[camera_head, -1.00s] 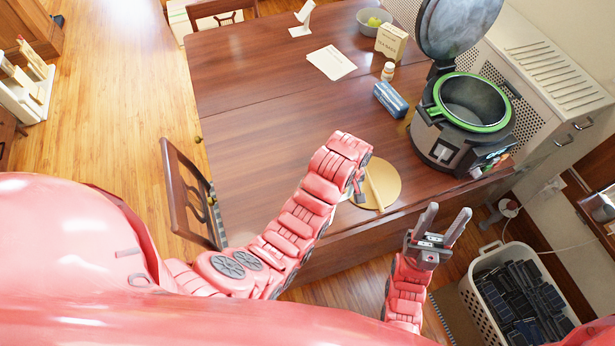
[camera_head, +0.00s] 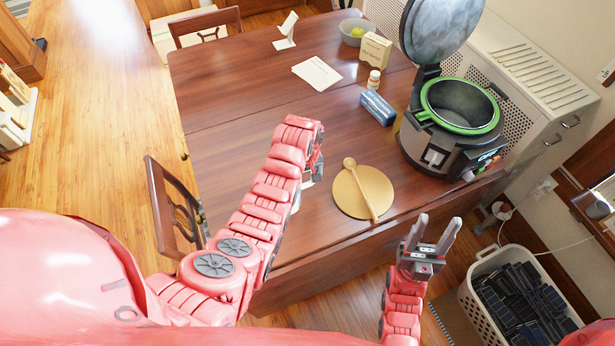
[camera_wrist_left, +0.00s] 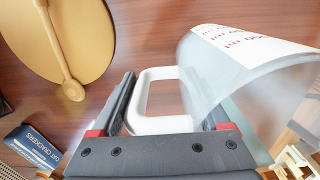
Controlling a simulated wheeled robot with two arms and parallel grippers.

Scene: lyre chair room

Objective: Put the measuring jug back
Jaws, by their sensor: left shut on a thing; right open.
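The measuring jug (camera_wrist_left: 235,80) is translucent with red markings and a white handle (camera_wrist_left: 158,124). In the left wrist view the handle is between the fingers of my left gripper (camera_wrist_left: 168,112), which is shut on it. In the head view my left gripper (camera_head: 314,170) is over the table, left of the round board, and my arm hides most of the jug. I cannot tell how high the jug is above the table. My right gripper (camera_head: 430,234) is open and empty, off the table's front edge.
A wooden spoon (camera_head: 358,182) lies on the round board (camera_head: 348,200). A cooker (camera_head: 440,150) with its lid up stands at the table's right. A blue box (camera_head: 378,107), bottle (camera_head: 374,80), carton (camera_head: 375,50), bowl (camera_head: 352,36) and papers (camera_head: 317,73) stand farther back. A chair (camera_head: 172,205) is at left.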

